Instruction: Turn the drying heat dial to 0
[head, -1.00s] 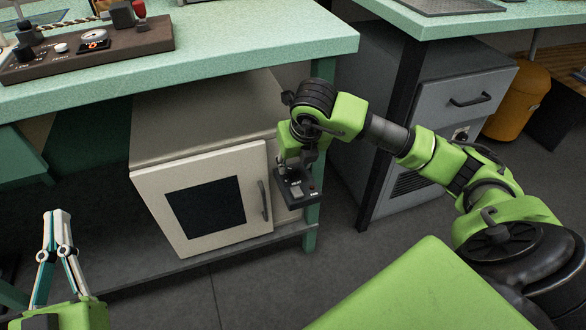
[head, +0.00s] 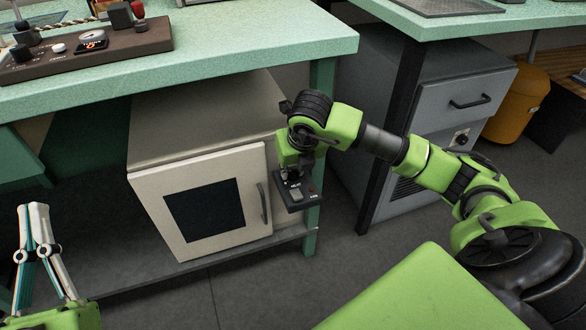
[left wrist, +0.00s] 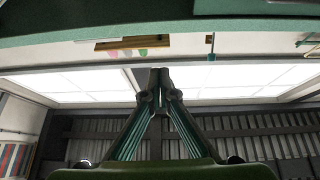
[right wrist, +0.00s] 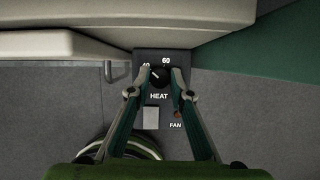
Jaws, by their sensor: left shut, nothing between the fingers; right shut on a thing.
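The drying heat dial (right wrist: 158,78) is a small black knob above the word HEAT on a dark control panel (right wrist: 139,140). The numbers 40 and 60 show above it. A light pointer mark on the knob points up and left, towards the 40; no 0 mark can be read. My right gripper (right wrist: 160,73) is shut on the dial, one finger on each side. In the head view, the panel (head: 300,203) sits at the white cabinet's right front, and my right arm hides the dial. My left gripper (head: 33,207) is shut and empty at the far left; it also shows in the left wrist view (left wrist: 159,72).
The white cabinet (head: 258,165) with a dark window and a handle stands under the green bench (head: 250,50). A brown console (head: 130,48) with knobs lies on the bench. A grey drawer unit (head: 430,75) stands to the right. The panel also bears a FAN switch (right wrist: 178,115).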

